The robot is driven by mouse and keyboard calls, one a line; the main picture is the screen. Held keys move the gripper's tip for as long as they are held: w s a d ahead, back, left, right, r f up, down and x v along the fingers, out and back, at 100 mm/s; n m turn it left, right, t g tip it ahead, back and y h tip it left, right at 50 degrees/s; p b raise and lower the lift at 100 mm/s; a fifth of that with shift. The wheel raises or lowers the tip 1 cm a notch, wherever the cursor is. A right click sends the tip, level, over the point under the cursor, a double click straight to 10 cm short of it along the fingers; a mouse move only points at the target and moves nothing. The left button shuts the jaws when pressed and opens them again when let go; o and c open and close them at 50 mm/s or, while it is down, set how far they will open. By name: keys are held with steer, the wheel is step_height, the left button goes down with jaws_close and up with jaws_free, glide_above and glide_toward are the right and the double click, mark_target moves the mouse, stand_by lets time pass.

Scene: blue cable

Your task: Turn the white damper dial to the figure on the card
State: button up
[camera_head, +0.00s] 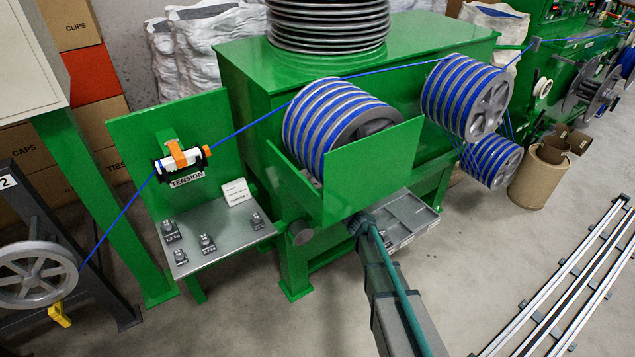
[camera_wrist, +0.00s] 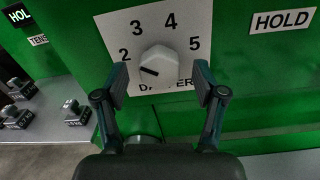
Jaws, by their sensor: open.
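The white damper dial (camera_wrist: 160,64) sits on a white scale plate (camera_wrist: 118,25) on a green panel in the wrist view. The figures 2, 3, 4 and 5 show around it. A dark mark on the dial points left and slightly down, below the 2. My gripper (camera_wrist: 160,70) is open, with one finger left and one right of the dial. Gaps show on both sides, and the fingers hide part of the plate and its DAMPER label. A white card (camera_head: 237,192) stands on the grey shelf in the head view; its print is too small to read. The dial is not visible there.
Several small weights (camera_head: 206,243) stand on the grey shelf (camera_head: 225,238). A HOLD label (camera_wrist: 282,21) is right of the dial. A blue cable (camera_head: 240,129) runs from the tension unit (camera_head: 181,158) to the striped drum (camera_head: 325,115). A grey compartment tray (camera_head: 405,222) is near my arm.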

steer(key=shift+x, duration=1)
steer(key=c, duration=1.1)
steer(key=shift+c, duration=0.2)
